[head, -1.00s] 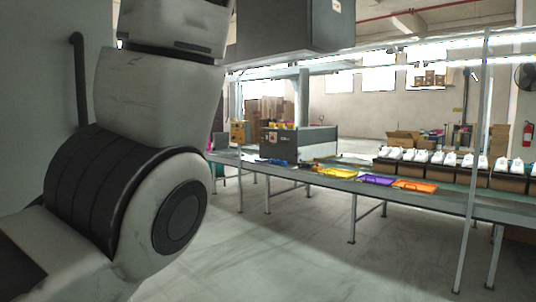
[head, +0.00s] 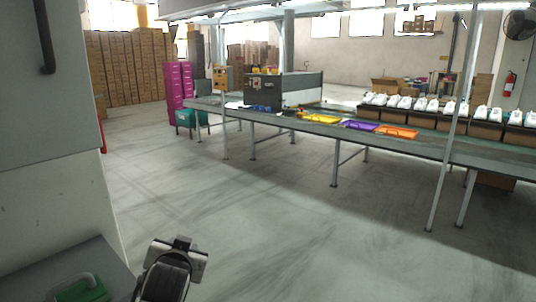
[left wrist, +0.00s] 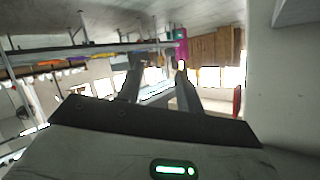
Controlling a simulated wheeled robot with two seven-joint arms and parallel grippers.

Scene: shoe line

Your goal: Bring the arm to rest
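My left arm shows in the head view only as a grey and black part (head: 172,274) at the bottom left, low over the floor. In the left wrist view my left gripper (left wrist: 158,68) has its two dark fingers apart, with background showing between them and nothing held. That view is upside down, with the floor at the top. No object touches the fingers. My right gripper is in neither view.
A large pale machine or cabinet (head: 50,90) stands close at the left, with a grey surface and a green item (head: 80,289) below. A long conveyor table (head: 300,125) carries yellow, purple and orange trays and white shoes (head: 420,103). Open floor (head: 280,220) lies between.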

